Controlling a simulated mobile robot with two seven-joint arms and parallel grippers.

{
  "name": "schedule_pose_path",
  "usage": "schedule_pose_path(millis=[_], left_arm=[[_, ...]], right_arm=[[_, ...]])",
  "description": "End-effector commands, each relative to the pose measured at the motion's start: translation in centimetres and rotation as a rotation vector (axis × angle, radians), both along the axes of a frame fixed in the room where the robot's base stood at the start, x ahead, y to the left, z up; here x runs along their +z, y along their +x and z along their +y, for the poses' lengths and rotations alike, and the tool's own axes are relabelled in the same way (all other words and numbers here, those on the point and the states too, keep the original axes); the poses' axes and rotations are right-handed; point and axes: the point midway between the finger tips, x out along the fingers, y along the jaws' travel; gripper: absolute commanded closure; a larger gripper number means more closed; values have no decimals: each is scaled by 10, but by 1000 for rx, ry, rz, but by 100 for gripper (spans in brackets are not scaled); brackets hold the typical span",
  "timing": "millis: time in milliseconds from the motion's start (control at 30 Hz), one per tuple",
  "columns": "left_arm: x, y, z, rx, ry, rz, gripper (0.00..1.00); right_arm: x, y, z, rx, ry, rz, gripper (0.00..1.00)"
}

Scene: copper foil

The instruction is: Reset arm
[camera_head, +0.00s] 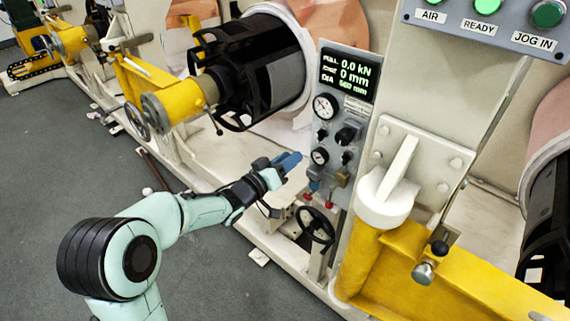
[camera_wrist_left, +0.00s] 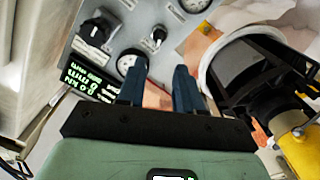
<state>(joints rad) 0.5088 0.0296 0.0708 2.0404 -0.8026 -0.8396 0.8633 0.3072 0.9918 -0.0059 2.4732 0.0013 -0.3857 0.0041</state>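My left arm (camera_head: 170,215) comes in from the lower left in the head view and reaches toward the grey control panel (camera_head: 332,180). My left gripper (camera_head: 290,160) has blue fingers and is just left of the panel's lower gauges. In the left wrist view the two fingers (camera_wrist_left: 160,75) stand apart with nothing between them, so the gripper is open and empty. Behind them the panel's dark knob (camera_wrist_left: 95,30), a gauge (camera_wrist_left: 127,64) and the lit display (camera_wrist_left: 90,82) show. Whether the fingertips touch the panel is unclear. My right gripper is not in view.
A black roll core (camera_head: 255,70) on a yellow arm (camera_head: 180,105) stands left of the panel. A black handwheel (camera_head: 314,229) sits below it. A yellow beam (camera_head: 470,285) and white machine frame (camera_head: 410,110) fill the right. Grey floor (camera_head: 70,150) is open at left.

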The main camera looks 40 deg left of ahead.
Motion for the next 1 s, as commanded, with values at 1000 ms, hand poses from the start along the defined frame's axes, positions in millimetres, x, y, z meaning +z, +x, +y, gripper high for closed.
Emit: schedule_pose_path(millis=[1000], left_arm=[[-116, -8, -20, 28, -64, 251, 65]], right_arm=[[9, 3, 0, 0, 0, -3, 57]])
